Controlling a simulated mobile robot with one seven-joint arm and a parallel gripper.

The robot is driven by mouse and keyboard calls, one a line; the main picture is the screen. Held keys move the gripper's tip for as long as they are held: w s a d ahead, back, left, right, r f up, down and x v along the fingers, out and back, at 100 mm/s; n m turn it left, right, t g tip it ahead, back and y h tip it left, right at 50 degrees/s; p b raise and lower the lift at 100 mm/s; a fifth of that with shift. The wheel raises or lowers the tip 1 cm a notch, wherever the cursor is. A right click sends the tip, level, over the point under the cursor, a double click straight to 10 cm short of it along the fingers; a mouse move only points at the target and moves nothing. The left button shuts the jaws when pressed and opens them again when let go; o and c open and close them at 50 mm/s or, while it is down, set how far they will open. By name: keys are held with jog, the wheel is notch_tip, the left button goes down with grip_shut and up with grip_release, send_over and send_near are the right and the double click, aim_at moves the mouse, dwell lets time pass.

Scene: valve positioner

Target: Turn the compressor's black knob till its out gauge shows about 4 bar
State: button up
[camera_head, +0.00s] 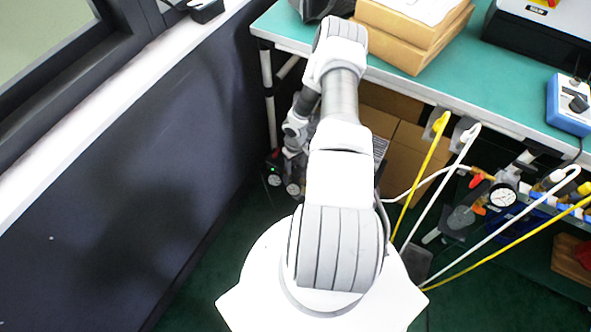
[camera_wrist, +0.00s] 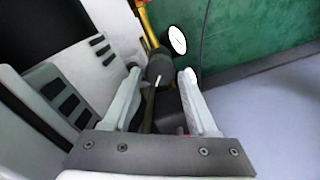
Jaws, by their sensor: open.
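In the wrist view the two fingers of my gripper (camera_wrist: 160,74) are open. A dark round knob (camera_wrist: 161,63) shows in the gap between the fingertips, with a small white mark near it. I cannot tell whether either finger touches it. A round white-faced gauge (camera_wrist: 177,40) shows just beyond the knob to the right; its reading is too small to make out. In the head view the compressor's gauges (camera_head: 292,189) show low beside the dark wall, partly hidden by my arm. The knob and my fingertips are not clear there.
A green-topped bench (camera_head: 455,75) stands above, its edge close to my arm, with cardboard boxes (camera_head: 410,40) on top. A dark wall panel (camera_head: 130,190) lies to the left. Yellow and white hoses (camera_head: 425,170) hang at right near another gauge (camera_head: 502,195).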

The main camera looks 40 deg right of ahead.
jog(key=shift+f, duration=0.9)
jog(key=shift+c, duration=0.3)
grip_shut()
